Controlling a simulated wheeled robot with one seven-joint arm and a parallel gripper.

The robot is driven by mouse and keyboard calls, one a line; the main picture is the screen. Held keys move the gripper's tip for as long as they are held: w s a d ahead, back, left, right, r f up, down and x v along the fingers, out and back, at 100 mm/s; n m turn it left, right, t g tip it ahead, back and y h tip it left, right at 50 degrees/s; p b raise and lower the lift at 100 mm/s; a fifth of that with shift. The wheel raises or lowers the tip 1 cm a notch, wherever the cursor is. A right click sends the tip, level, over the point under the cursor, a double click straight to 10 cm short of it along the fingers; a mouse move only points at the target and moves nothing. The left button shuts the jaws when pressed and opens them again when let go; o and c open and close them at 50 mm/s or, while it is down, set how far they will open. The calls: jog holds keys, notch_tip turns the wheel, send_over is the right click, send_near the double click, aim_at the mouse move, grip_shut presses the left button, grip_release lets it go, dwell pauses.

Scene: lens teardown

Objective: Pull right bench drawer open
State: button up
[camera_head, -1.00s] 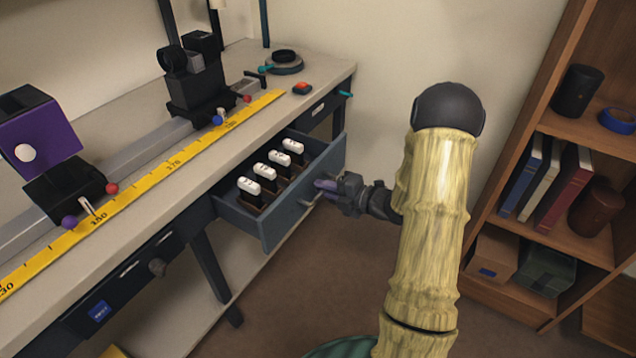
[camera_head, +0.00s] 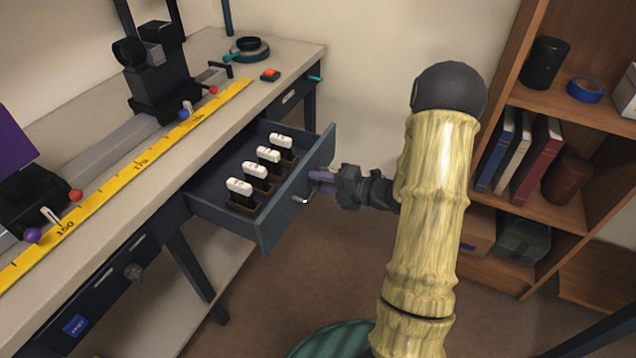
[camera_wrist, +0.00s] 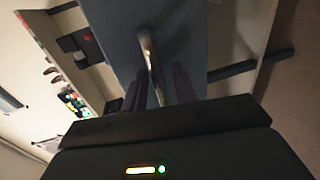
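The right bench drawer (camera_head: 280,222) is blue-grey and stands pulled out from under the bench's right part. Its metal handle (camera_head: 302,198) is on the front panel, partly hidden by my gripper. My gripper (camera_head: 318,178) is at the drawer front with its purple fingers at the handle. In the wrist view the curved handle (camera_wrist: 151,62) runs between the two dark fingers (camera_wrist: 155,92), which look closed around it. The exact contact is hard to see.
Several white-topped black items (camera_head: 255,170) stand inside the drawer. The bench top (camera_head: 205,60) carries a rail with a yellow scale (camera_head: 150,160). A wooden bookshelf (camera_head: 560,125) is at the right. The floor (camera_head: 320,270) in front of the drawer looks clear.

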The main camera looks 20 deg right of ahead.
jog(key=shift+a, duration=0.1)
jog(key=shift+s, duration=0.1)
jog(key=p+v, duration=0.2)
jog(key=v, duration=1.5)
jog(key=shift+p, duration=0.3)
